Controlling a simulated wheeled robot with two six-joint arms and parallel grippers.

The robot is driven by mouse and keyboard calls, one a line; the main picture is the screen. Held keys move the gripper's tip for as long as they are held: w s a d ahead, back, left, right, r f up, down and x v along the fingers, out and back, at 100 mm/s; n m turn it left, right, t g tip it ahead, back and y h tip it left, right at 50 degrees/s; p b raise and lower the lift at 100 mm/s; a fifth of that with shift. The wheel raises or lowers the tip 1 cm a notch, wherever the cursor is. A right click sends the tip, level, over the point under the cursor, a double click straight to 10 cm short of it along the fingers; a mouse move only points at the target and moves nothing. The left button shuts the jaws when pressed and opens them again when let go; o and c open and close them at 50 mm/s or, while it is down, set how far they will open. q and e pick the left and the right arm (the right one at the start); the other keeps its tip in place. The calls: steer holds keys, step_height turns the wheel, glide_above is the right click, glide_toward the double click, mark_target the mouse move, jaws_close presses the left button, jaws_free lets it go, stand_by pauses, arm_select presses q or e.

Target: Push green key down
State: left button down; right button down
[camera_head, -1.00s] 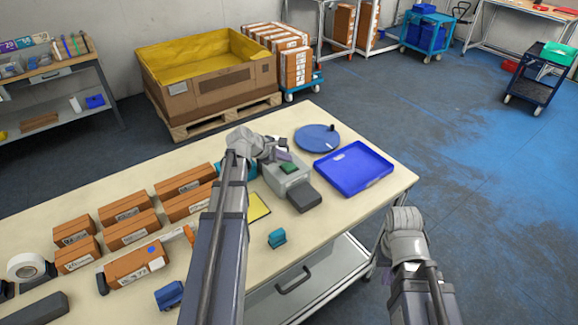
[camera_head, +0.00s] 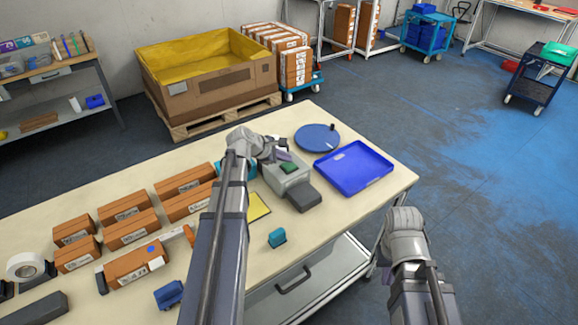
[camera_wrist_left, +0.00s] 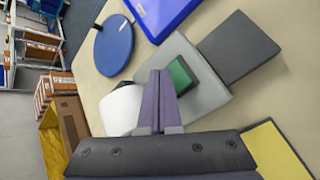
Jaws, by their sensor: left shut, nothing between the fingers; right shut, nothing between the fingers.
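The green key (camera_head: 289,168) is a raised block on top of the grey device (camera_head: 283,180), and it also shows in the wrist view (camera_wrist_left: 181,76). My left gripper (camera_head: 282,155) is shut and empty, its purple fingers (camera_wrist_left: 158,74) close beside the key on the device's top. In the head view it lies just behind the key. I cannot tell whether the fingertips touch the key. My right gripper (camera_head: 387,273) is shut, held off the table's front right edge and mostly hidden by its own arm.
A dark grey block (camera_head: 304,197) adjoins the device. A blue tray (camera_head: 353,185) and a round blue disc (camera_head: 317,137) are nearby. A yellow pad (camera_head: 258,207) lies in front left, with a teal object (camera_head: 277,238) closer. Several brown boxes (camera_head: 131,231) stand on the left.

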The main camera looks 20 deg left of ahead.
mark_target(286, 166)
arm_select(q)
steer(key=shift+f, duration=0.3)
steer(key=shift+f+b, duration=0.65)
steer(key=shift+b, duration=0.15)
stand_by(0.6)
steer(key=shift+r, duration=0.15)
steer(key=shift+r+p, duration=0.95)
steer(key=shift+p, duration=0.15)
step_height(286, 166, up, 5)
steer(key=p, duration=0.5)
